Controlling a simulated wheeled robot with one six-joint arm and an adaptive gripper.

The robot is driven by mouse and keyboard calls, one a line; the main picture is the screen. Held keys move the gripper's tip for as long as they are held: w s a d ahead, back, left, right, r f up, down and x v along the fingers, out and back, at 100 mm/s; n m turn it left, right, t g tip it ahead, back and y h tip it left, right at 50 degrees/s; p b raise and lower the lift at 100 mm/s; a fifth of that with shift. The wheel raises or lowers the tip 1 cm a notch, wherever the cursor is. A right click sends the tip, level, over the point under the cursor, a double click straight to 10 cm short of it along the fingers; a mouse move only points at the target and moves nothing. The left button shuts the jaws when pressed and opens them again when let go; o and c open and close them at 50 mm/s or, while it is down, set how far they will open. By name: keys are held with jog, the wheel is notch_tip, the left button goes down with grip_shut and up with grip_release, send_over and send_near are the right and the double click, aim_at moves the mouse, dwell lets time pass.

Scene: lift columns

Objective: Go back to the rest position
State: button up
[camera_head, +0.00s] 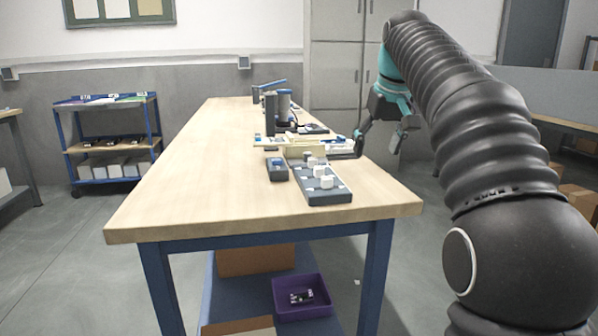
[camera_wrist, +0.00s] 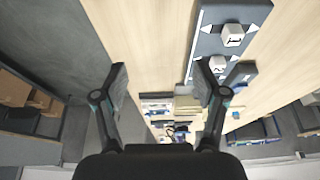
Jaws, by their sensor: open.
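My gripper (camera_head: 378,142) is at the right edge of the wooden table (camera_head: 190,180) in the head view, beside the things on it. In the wrist view my gripper (camera_wrist: 166,88) shows two dark fingers spread wide, with nothing between them. My black ribbed arm reaches in from the right of the head view. A dark grey tray (camera_head: 325,197) with several white cubes lies on the table, in front of and left of my gripper. In the wrist view this tray (camera_wrist: 208,42) is at the upper right, partly behind the right finger.
A small dark bin (camera_head: 277,172) with a blue item stands beside the tray. Fixtures crowd the table behind it. The table's front and left are clear. A purple bin (camera_head: 288,310) sits on the lower shelf. A blue cart (camera_head: 70,150) stands at the left wall.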

jog(key=s+f+m, duration=0.1)
jog(key=s+f, duration=1.2)
jog(key=s, duration=0.3)
jog(key=s+f+m+t, duration=0.1)
jog(key=s+f, duration=1.2)
jog(key=s, duration=0.3)
jog(key=shift+a+t+h, duration=0.15)
jog(key=shift+t+h, duration=0.15)
jog(key=shift+h, duration=0.1)
